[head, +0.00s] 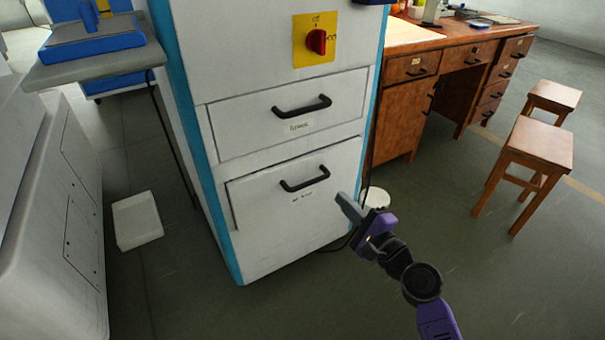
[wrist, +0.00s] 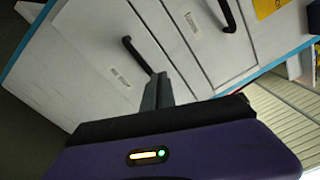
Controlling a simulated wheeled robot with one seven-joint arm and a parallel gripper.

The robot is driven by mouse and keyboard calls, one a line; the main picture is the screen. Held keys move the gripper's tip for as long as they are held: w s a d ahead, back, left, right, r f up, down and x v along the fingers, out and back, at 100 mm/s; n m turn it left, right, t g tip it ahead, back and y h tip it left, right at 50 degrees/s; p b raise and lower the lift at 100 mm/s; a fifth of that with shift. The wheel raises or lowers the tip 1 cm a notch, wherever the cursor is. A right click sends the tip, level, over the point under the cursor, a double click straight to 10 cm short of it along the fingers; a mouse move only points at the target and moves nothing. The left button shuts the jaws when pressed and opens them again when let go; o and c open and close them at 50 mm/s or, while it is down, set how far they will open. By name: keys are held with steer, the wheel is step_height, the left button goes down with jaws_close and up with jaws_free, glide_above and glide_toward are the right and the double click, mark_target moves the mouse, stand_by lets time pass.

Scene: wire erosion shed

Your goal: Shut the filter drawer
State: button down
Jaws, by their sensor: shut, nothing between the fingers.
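Two white drawers sit one above the other in a white and blue cabinet. The upper drawer (head: 240,125) has a black bar handle (head: 302,106) and a small label too blurred to read surely. It looks flush. The lower drawer (head: 270,215) has a similar handle (head: 305,180) and an unreadable label; a dark line along its left and top edges suggests it stands slightly proud. I cannot tell by label which is the filter drawer. My gripper (head: 342,200) is shut and empty by the lower drawer's right side. In the wrist view its fingers (wrist: 158,88) point at the lower handle's end (wrist: 140,56); contact is unclear.
A red switch on a yellow plate (head: 316,40) is above the drawers. A wooden desk (head: 400,120) and stools (head: 535,145) stand right. A white bin (head: 137,222) lies on the floor left, beside a grey machine (head: 50,220). Floor before the cabinet is clear.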

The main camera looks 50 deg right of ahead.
steer(key=r+n, duration=0.1)
steer(key=n, duration=0.2)
steer(key=n+b, duration=0.1)
steer(key=n, duration=0.1)
glide_toward(305, 160)
steer(key=x, duration=0.6)
steer(key=shift+s+d+f, duration=0.1)
steer(key=shift+d+f, duration=0.05)
steer(key=shift+w+d, duration=0.15)
steer(key=shift+w, duration=0.35)
steer(key=shift+x, duration=0.95)
steer(key=shift+w, duration=0.25)
